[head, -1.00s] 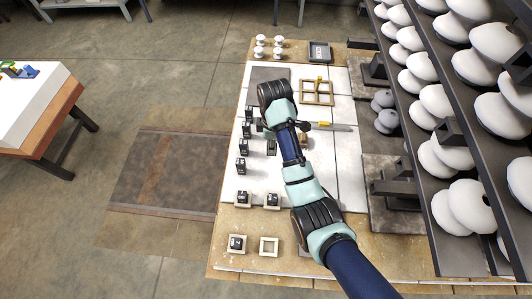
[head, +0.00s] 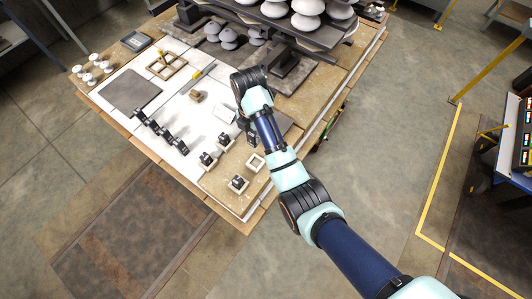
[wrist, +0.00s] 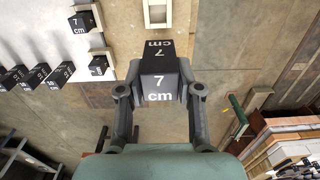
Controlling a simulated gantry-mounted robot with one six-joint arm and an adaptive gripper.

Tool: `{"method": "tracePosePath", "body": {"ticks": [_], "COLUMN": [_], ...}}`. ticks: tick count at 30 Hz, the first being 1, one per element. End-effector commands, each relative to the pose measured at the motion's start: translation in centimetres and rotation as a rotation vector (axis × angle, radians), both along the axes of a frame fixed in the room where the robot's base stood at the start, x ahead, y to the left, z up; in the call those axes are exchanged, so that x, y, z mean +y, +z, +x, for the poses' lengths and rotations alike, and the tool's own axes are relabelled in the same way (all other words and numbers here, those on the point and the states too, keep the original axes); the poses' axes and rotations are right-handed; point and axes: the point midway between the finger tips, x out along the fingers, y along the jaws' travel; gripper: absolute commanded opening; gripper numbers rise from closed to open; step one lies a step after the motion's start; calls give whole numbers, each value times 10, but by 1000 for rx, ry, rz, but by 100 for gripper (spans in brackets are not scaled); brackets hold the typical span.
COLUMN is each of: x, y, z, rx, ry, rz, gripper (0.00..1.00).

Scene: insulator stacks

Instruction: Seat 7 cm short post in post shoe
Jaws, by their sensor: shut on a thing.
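My gripper (wrist: 158,98) is shut on a black post with white "7 cm" marks (wrist: 158,82), which fills the space between the fingers in the wrist view. In the head view the gripper and held post are mostly hidden by my arm, over the near right part of the table. An empty square pale shoe (head: 256,162) lies near the table's near corner. The held post is apart from it. Pale shoes with black posts in them (head: 207,159) (head: 238,183) stand beside it.
Several black posts (head: 160,132) stand in a row on the white table top. A wooden frame (head: 167,66), a brown block (head: 196,96) and a yellow-ended grey tool (head: 203,74) lie farther back. A rack of white insulators (head: 280,8) borders the far side.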

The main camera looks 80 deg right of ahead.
Motion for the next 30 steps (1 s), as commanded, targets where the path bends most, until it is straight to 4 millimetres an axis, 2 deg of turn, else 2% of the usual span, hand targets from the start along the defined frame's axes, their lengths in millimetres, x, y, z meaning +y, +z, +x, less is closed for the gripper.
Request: {"method": "tracePosePath", "body": {"ticks": [2, 4, 15, 18, 21, 26, 30], "x": [0, 0, 1, 1, 0, 0, 1], "y": [-6, -22, -129, -148, -157, -160, -183], "z": [0, 0, -1, -1, 0, 0, -1], "rx": [-1, 0, 2, 1, 0, -1, 2], "ry": [0, -1, -2, -2, -3, -3, -3], "rz": [0, 0, 3, 1, 0, -1, 2], "gripper": [0, 0, 0, 0, 0, 0, 0]}}
